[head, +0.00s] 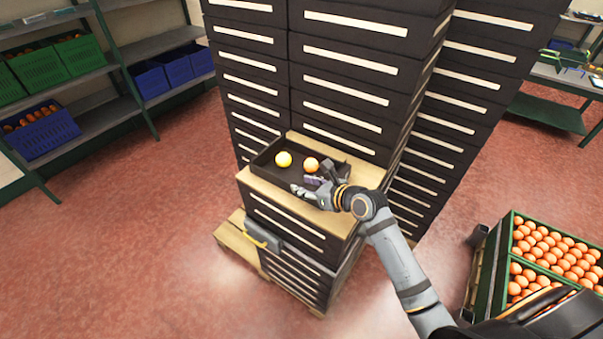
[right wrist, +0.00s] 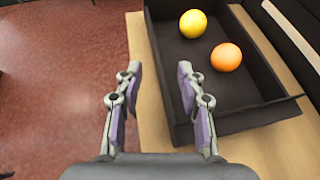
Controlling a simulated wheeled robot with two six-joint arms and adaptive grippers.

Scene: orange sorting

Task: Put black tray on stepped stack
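The black tray (head: 267,160) sits on a light wooden top board (head: 357,174) of the low front part of the stepped stack (head: 290,232). It holds a yellow fruit (head: 283,159) and an orange fruit (head: 311,164). My right gripper (head: 319,181) is at the tray's near right side. In the right wrist view, my open right gripper (right wrist: 158,72) has its fingers apart, with one wall of the tray (right wrist: 163,75) showing between them. I cannot tell whether the fingers touch it. My left gripper is not in view.
Tall columns of black trays (head: 345,65) stand right behind the low stack. Green crates of orange fruit (head: 548,248) stand at the lower right. Shelves (head: 110,118) with blue and green crates line the left. Red floor is clear at the left front.

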